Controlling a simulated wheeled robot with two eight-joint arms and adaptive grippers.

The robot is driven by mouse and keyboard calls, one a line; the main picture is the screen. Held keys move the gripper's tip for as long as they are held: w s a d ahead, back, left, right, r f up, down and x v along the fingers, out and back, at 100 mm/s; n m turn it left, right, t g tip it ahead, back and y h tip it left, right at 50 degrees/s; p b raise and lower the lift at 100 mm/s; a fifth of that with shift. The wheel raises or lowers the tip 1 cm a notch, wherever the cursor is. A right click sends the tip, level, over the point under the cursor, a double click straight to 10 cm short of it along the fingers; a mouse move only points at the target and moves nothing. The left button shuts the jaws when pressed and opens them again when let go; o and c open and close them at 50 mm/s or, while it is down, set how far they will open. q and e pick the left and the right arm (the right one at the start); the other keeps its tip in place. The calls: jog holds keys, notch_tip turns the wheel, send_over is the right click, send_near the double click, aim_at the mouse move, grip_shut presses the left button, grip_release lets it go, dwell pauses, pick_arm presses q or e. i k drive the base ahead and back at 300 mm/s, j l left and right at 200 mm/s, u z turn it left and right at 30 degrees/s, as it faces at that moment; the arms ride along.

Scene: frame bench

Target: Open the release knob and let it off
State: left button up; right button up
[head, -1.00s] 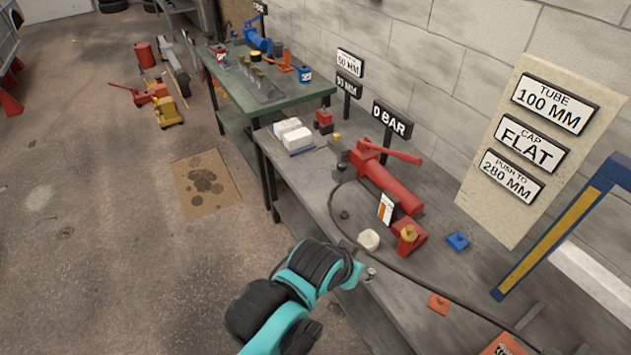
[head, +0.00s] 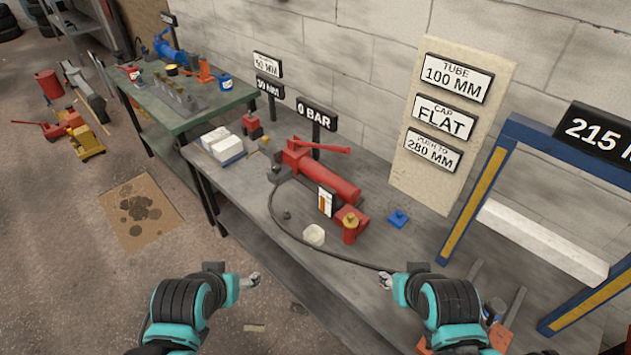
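The red hand pump (head: 325,180) lies on the grey bench, with its red lever (head: 318,147) along its top. A brass-coloured knob (head: 350,219) sits on the red block at the pump's near end; I cannot tell for certain that it is the release knob. A sign reading 0 BAR (head: 317,115) stands behind the pump. My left gripper (head: 253,281) is in front of the bench, left of and below the pump, apart from it. My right gripper (head: 385,280) is over the bench's front part, nearer to me than the knob. Both finger gaps are too small to judge.
A black hose (head: 290,232) curves from the pump along the bench. A whitish lump (head: 314,235) and a blue block (head: 398,218) lie beside the knob. A blue press frame (head: 470,212) with a 215 M sign (head: 594,134) stands at right. White blocks (head: 222,143) lie at left.

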aim_at(276, 168)
jog(key=i+j+u, duration=0.2)
jog(key=i+j, duration=0.3)
jog(key=i+j+u, duration=0.2)
jog(key=i+j, duration=0.35)
jog(key=i+j+u, duration=0.2)
jog(key=i+j, duration=0.15)
jog(key=i, duration=0.2)
